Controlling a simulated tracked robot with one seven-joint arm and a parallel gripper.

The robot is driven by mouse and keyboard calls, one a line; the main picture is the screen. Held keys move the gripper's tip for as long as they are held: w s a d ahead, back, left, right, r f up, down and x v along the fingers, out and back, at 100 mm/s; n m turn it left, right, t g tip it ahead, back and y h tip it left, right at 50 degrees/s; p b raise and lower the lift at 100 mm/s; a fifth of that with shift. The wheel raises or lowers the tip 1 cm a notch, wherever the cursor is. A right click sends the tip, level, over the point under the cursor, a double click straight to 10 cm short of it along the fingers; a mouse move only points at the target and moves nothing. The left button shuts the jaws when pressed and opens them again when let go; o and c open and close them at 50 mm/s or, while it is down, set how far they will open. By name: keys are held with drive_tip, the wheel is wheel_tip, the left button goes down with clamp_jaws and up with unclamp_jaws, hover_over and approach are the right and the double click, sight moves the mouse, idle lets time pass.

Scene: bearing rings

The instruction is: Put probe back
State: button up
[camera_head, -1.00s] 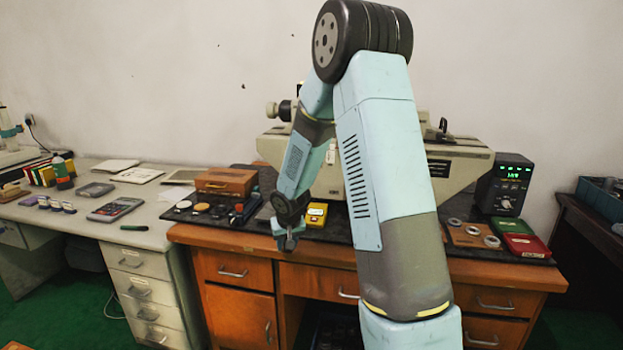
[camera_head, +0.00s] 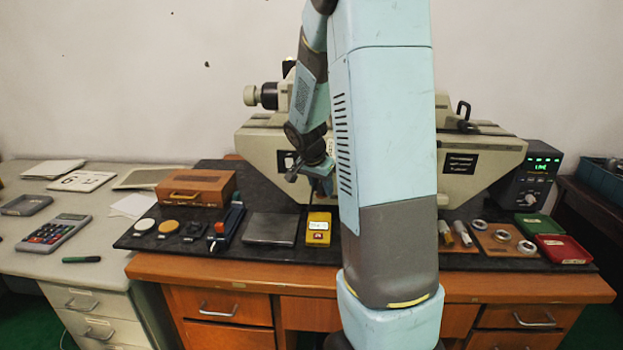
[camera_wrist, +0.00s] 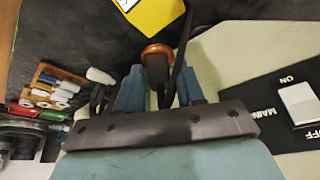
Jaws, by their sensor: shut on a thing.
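My gripper (camera_head: 318,168) is above the black bench top, in front of the large beige measuring machine (camera_head: 262,142) and above the yellow box (camera_head: 318,236). In the wrist view my gripper (camera_wrist: 158,90) has its two blue fingers on either side of a dark piece with an orange round end (camera_wrist: 157,52), which looks like the probe. A dark thin strip, perhaps a cable, runs up beside it. The yellow box also shows at the top of the wrist view (camera_wrist: 152,14). The probe's far end and its holder cannot be made out.
A grey plate (camera_head: 270,229) and a wooden case (camera_head: 195,188) lie to the left. Metal rings (camera_head: 502,236), a green tray (camera_head: 540,226), a red tray (camera_head: 563,249) and a display unit (camera_head: 530,172) stand to the right. A switch panel (camera_wrist: 298,105) is close beside my gripper.

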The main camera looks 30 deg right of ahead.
sight(322, 214)
drive_tip(key=shift+w+a, duration=0.1)
drive_tip(key=shift+w+f, duration=0.1)
drive_tip(key=shift+f, duration=3.15)
drive_tip(key=shift+a, duration=0.15)
drive_tip(key=shift+f, duration=0.3)
drive_tip(key=o, duration=1.2)
